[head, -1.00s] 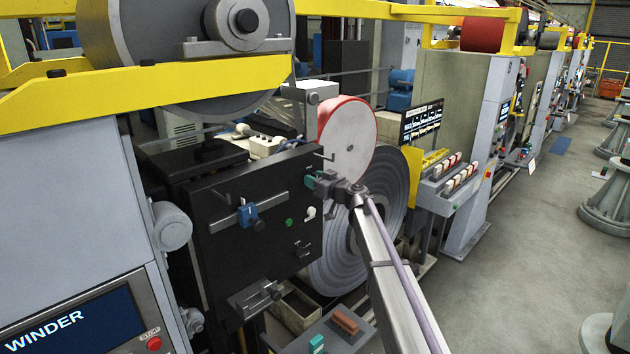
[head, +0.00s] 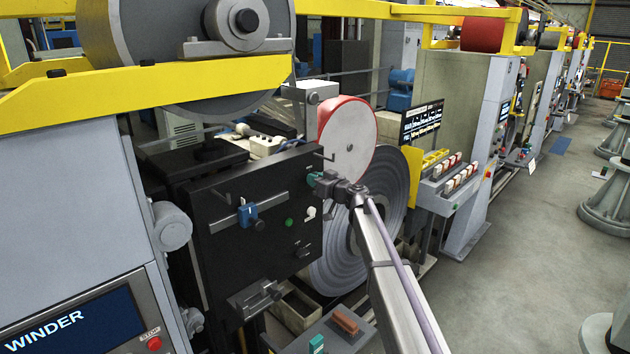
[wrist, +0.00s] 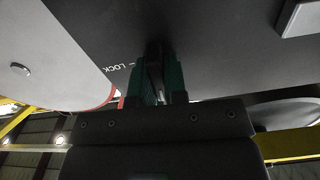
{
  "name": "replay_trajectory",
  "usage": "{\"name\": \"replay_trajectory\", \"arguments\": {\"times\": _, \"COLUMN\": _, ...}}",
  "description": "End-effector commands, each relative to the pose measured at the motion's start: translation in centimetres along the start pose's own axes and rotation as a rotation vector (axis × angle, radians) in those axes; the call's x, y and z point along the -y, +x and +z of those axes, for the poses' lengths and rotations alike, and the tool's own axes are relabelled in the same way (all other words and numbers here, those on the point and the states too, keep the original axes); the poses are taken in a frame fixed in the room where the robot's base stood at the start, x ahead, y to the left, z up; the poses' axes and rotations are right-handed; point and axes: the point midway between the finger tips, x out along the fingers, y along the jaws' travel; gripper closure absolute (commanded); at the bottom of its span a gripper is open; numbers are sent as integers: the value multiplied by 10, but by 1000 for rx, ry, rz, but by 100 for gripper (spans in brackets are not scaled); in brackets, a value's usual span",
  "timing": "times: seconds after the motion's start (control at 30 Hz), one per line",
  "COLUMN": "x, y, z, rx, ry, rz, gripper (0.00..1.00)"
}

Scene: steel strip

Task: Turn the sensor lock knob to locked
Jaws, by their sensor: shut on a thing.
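The sensor lock knob (wrist: 154,48) shows as a dark shape against the panel face in the wrist view, between the green fingers. My gripper (wrist: 155,80) is shut on it. A white LOCK label (wrist: 120,68) with a short tick mark is printed on the panel just left of the fingers. In the head view my gripper (head: 312,179) reaches the upper right part of the black panel (head: 215,262), and the knob is hidden behind it. The knob's exact pointing direction cannot be told.
A blue clamp (head: 247,214) on a rail, a green button (head: 289,222) and a white knob (head: 310,212) sit on the same panel. A bent rod (head: 325,156) sticks out just above my gripper. A large grey coil (head: 345,262) stands close behind my arm.

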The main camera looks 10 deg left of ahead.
Motion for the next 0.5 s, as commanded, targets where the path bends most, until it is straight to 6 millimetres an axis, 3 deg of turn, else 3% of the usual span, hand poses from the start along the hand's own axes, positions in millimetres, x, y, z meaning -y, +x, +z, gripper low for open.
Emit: {"name": "replay_trajectory", "arguments": {"times": 0.5, "x": -2, "y": 0, "z": 1, "rx": 0, "ry": 418, "rz": 0, "gripper": 100}}
